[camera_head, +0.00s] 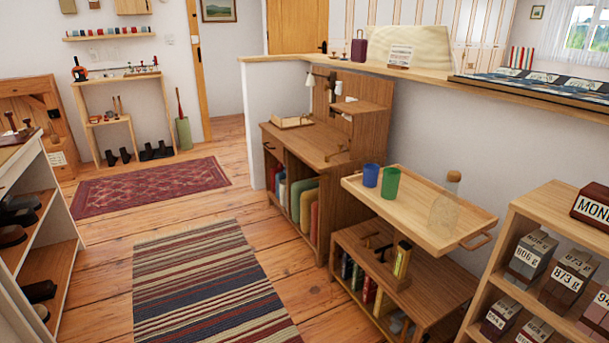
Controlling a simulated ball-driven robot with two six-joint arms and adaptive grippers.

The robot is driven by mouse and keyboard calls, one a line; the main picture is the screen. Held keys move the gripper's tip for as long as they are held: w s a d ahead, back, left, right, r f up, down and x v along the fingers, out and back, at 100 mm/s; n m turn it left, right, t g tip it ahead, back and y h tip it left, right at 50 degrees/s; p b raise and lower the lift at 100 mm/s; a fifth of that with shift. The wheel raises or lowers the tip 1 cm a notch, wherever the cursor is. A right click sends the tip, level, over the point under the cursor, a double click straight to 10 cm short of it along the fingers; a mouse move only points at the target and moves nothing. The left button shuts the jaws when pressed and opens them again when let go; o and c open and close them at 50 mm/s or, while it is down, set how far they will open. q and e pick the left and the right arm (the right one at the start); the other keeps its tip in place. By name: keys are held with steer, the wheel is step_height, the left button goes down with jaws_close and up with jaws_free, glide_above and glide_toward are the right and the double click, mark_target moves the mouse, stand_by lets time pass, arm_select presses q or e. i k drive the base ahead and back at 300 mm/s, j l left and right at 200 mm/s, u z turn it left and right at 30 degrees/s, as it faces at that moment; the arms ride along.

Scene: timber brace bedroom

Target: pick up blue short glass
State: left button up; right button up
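A short blue glass (370,175) stands upright near the left end of a wooden tray (464,208) with a raised rim and handles. A green glass (390,183) stands close to its right, slightly nearer to me. A clear glass bottle with a cork-coloured stopper (453,177) stands farther right on the same tray. Neither of my grippers shows in the head view.
The tray is above a low wooden shelf (446,291) holding books. A wooden desk (322,142) stands behind on the left. A shelf with labelled boxes (565,268) is at the right. A striped rug (205,288) lies on open floor.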

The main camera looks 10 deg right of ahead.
mark_target(371, 175)
steer(key=z, duration=0.75)
steer(key=i+j+z, duration=0.2)
steer(key=i+j, duration=0.65)
